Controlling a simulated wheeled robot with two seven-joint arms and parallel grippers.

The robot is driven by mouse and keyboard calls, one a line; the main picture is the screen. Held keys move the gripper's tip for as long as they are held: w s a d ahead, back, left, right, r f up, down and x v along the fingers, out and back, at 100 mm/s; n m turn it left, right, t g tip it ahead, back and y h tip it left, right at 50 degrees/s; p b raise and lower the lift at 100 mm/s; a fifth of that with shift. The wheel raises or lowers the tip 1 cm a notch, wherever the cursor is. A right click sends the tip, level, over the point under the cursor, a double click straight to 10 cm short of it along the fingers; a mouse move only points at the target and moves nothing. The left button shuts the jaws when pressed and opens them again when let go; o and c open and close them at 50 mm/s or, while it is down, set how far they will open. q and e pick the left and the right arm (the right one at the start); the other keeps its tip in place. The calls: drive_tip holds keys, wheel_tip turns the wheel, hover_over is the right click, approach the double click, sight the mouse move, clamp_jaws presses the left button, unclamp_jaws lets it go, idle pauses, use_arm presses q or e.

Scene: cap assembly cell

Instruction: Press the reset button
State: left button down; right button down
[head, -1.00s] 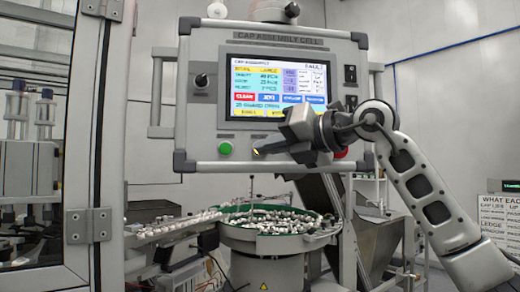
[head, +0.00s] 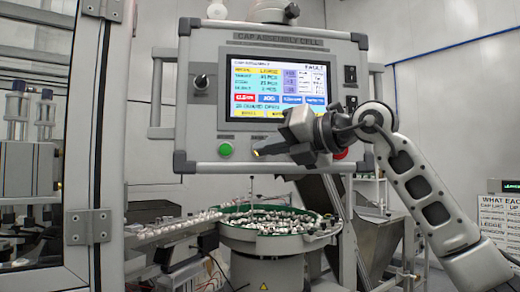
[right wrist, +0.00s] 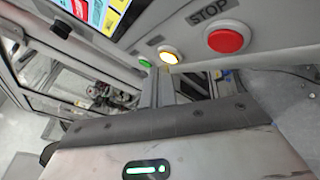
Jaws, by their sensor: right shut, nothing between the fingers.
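The amber lit button (right wrist: 168,56) shows in the right wrist view between the green button (right wrist: 145,62) and the red STOP button (right wrist: 229,38). No label on the amber one is readable. In the head view only an amber sliver (head: 255,152) shows at the fingertips. My right gripper (head: 264,151) is shut and empty, its tips pointing left at the panel's lower edge. In the wrist view its fingers (right wrist: 164,86) end just below the amber button. I cannot tell whether they touch it. My left gripper is not in view.
The control panel (head: 210,130) carries a lit screen (head: 277,85) reading FAULT and a black knob (head: 201,81). A bowl of caps (head: 279,246) stands below. A framed glass door (head: 100,130) is at the left.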

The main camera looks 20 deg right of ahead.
drive_tip(key=shift+w, duration=0.3)
idle(0.5)
drive_tip(key=shift+s, duration=0.45)
